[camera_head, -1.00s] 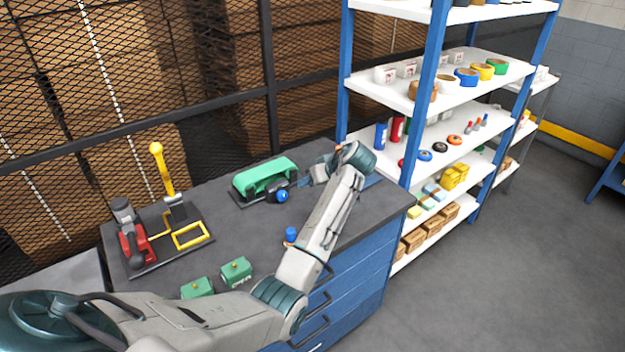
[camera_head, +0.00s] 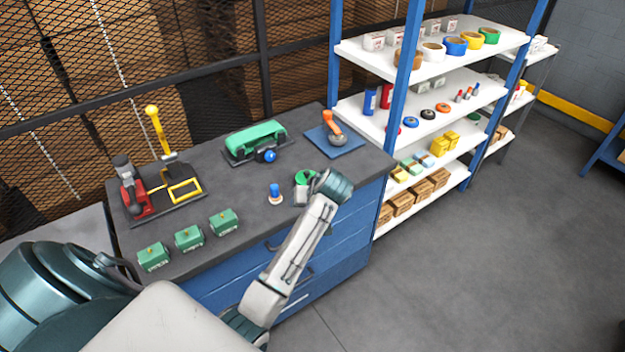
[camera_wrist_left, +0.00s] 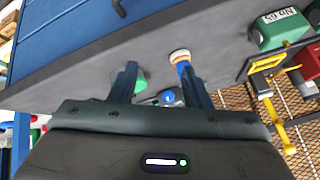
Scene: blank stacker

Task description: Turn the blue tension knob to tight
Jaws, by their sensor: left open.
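The blue tension knob (camera_head: 270,156) is on the front of a green-topped machine (camera_head: 255,140) on the dark bench. In the left wrist view the knob (camera_wrist_left: 168,98) shows beyond and between my fingers, apart from them. My left gripper (camera_wrist_left: 158,82) is open and empty. I cannot tell the knob's setting. My right gripper is not in view.
An orange tool (camera_head: 333,125) sits on a blue mat (camera_head: 352,146). Several green boxes (camera_head: 188,238) line the front edge. A lever press (camera_head: 165,150) stands left.

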